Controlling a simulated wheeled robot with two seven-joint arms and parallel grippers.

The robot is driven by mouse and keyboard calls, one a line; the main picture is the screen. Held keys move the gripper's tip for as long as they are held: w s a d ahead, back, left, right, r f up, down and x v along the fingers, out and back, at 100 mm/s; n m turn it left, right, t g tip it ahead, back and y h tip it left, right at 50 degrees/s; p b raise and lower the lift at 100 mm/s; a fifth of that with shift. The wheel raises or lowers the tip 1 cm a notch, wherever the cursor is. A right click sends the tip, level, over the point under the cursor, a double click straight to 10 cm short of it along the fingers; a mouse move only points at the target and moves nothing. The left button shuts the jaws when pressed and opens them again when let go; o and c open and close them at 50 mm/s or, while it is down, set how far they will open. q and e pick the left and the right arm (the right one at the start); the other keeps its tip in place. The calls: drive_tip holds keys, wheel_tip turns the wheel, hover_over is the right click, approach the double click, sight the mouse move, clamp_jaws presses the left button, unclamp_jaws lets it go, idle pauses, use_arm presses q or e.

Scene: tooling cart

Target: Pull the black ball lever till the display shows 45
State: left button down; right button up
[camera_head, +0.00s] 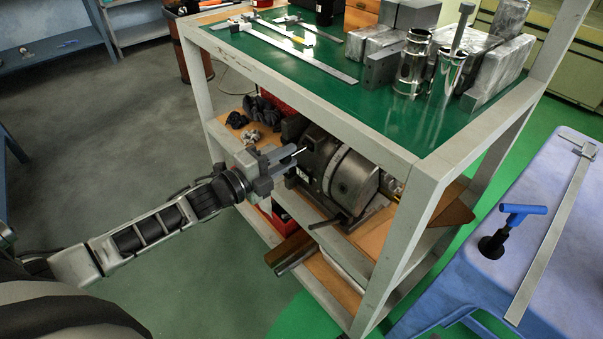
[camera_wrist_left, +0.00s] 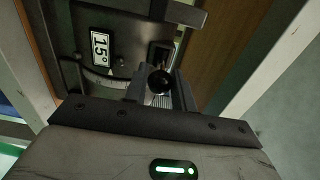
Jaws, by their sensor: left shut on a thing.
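The black ball lever shows its dark round knob (camera_wrist_left: 159,82) in the left wrist view. My left gripper (camera_wrist_left: 160,88) is shut on it, with one finger on each side of the ball. The display (camera_wrist_left: 101,46) is a small white plate, turned sideways, and reads 15°. It sits on the dark face of the grey machine (camera_head: 350,180), which stands on the cart's middle shelf. In the head view my left gripper (camera_head: 282,165) reaches in at the left side of the machine. There the ball and the display are hidden. My right gripper is not in view.
The cart's pale frame (camera_head: 430,190) surrounds the shelf, with a post close to my left arm. Its green top (camera_head: 300,62) carries calipers, metal blocks and cylinders. A blue table (camera_head: 560,225) with a blue-handled tool stands at the right. Floor at the left is clear.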

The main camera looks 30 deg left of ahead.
use_arm(q)
drive_tip(key=shift+r, duration=0.65)
drive_tip(key=shift+w+r, duration=0.1)
drive_tip(key=shift+w+d+r+p, duration=0.1)
drive_tip(key=shift+w+r+p, duration=0.05)
drive_tip(key=shift+r+p, duration=0.65)
drive_tip(key=shift+f, duration=0.2)
